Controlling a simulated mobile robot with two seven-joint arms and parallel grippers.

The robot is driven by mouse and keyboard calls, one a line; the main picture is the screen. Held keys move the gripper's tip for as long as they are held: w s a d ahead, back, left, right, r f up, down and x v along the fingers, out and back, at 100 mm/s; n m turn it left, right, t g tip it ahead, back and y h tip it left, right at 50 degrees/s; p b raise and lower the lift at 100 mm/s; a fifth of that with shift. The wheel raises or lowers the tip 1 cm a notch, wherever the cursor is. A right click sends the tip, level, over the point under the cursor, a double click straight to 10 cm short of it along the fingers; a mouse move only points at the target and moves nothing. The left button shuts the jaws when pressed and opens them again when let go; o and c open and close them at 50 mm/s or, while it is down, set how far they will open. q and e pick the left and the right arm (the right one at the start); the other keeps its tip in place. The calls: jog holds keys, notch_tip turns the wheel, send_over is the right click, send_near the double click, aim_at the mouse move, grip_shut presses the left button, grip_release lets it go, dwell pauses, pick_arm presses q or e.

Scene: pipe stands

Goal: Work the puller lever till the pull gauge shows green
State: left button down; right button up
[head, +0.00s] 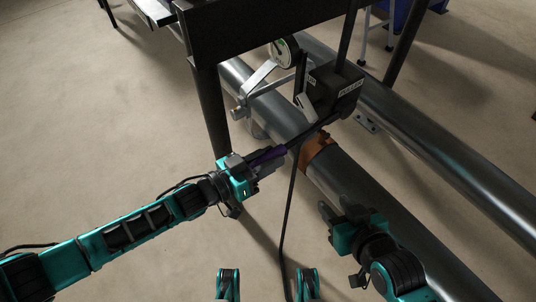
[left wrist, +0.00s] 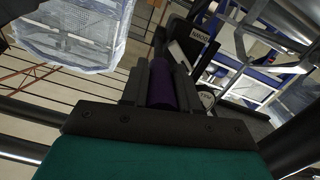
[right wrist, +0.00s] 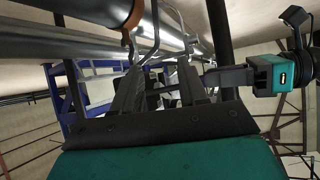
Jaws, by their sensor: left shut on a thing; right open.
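The puller (head: 335,90) is a dark box with a white label, set above the pipe. Its dark lever slants down and left from it and ends in a purple grip (head: 268,155). My left gripper (head: 262,160) is shut on the purple grip. The grip (left wrist: 160,83) also shows between the fingers in the left wrist view. A round gauge (head: 283,52) sits left of and behind the puller; its face is turned partly away, and I cannot read its needle. My right gripper (head: 338,208) is open and empty, beside the near pipe; its fingers (right wrist: 157,90) stand apart in the right wrist view.
Two large steel pipes (head: 440,130) run diagonally, the nearer with an orange-brown band (head: 318,155). A dark frame (head: 260,30) with legs stands over them at the back. A dark cable (head: 286,215) hangs in front of the puller. The floor at left is clear.

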pick_arm(q)
notch_tip(320, 180, up, 2)
jog(key=shift+r+p, duration=0.15)
jog(key=shift+p, duration=1.05)
jog(key=r+g+y+p, duration=0.1)
jog(key=r+p, duration=0.1)
jog(key=p, duration=0.2)
jog(key=r+y+p, duration=0.1)
jog(key=r+p, duration=0.1)
jog(key=p, duration=0.2)
jog(key=shift+w+d+r+g+p, duration=0.2)
jog(key=shift+r+g+p, duration=0.1)
jog(key=shift+g+p, duration=0.1)
jog(key=shift+d+r+y+p, duration=0.1)
jog(key=shift+r+y+p, duration=0.2)
jog(key=shift+r+p, duration=0.65)
jog(key=p, duration=0.1)
jog(key=r+p, duration=0.1)
jog(key=p, duration=0.1)
jog(key=shift+w+d+g+y+p, duration=0.15)
jog(key=shift+d+g+y+p, duration=0.15)
jog(key=shift+g, duration=0.1)
jog(key=shift+p, duration=0.3)
pick_arm(e)
jog(key=s+d+r+h, duration=0.1)
jog(key=s+d+r, duration=0.1)
jog(key=r, duration=1.1)
jog(key=shift+d, duration=0.75)
